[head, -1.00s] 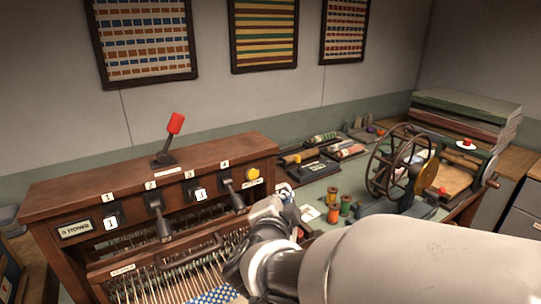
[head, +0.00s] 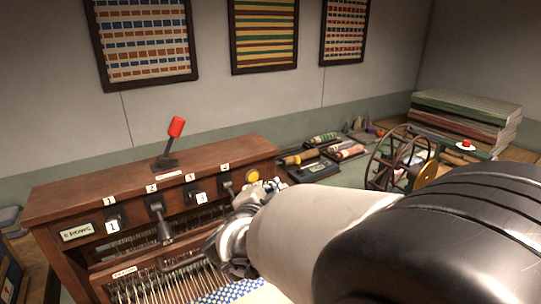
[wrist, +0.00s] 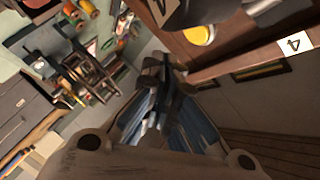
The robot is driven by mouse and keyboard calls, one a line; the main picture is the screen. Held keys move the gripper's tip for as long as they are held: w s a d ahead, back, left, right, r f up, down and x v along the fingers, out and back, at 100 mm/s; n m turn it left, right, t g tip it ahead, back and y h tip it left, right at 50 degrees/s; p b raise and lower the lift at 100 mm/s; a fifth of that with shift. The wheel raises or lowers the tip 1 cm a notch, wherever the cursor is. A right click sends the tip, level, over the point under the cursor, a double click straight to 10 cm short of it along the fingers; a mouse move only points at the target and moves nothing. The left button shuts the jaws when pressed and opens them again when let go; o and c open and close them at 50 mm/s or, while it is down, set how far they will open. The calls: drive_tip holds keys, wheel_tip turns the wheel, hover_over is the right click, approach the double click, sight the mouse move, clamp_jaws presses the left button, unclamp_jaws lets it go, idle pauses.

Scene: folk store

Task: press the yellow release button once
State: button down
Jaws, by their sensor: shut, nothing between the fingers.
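The yellow button (head: 253,175) is a round cap on the front of the wooden loom cabinet (head: 60,205), at its right end. It also shows in the wrist view, where the yellow button (wrist: 200,35) is at the top, right of my fingers. My gripper (head: 268,188) is just right of and below the button in the head view, partly hidden by my wrist. In the wrist view my gripper (wrist: 160,68) is shut and empty, with its tips apart from the button in the picture. The depth of the gap is unclear.
A dark lever (head: 225,183) sits close left of the button. A red-handled lever (head: 173,140) stands on the cabinet top. A spoked handwheel (head: 392,158) and thread spools (wrist: 87,7) are on the bench to the right. Open air lies above the cabinet.

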sight(253, 177)
drive_tip(key=shift+w+a+p, duration=0.15)
drive_tip(key=shift+w+a, duration=0.25)
drive_tip(key=shift+w, duration=0.2)
drive_tip(key=shift+w+a+p, duration=0.15)
drive_tip(key=shift+w+a, duration=0.25)
drive_tip(key=shift+w, duration=0.2)
idle(0.6)
drive_tip(key=shift+w+a, duration=0.25)
drive_tip(key=shift+w, duration=0.1)
drive_tip(key=shift+w+a+p, duration=0.35)
drive_tip(key=shift+w+p, duration=0.05)
drive_tip(key=shift+w, duration=0.05)
idle(1.0)
drive_tip(key=shift+s, duration=0.1)
drive_tip(key=shift+s+d, duration=0.3)
drive_tip(key=shift+s, duration=0.05)
drive_tip(key=shift+s+d+b, duration=0.2)
drive_tip(key=shift+s+b, duration=0.1)
drive_tip(key=shift+s, duration=0.05)
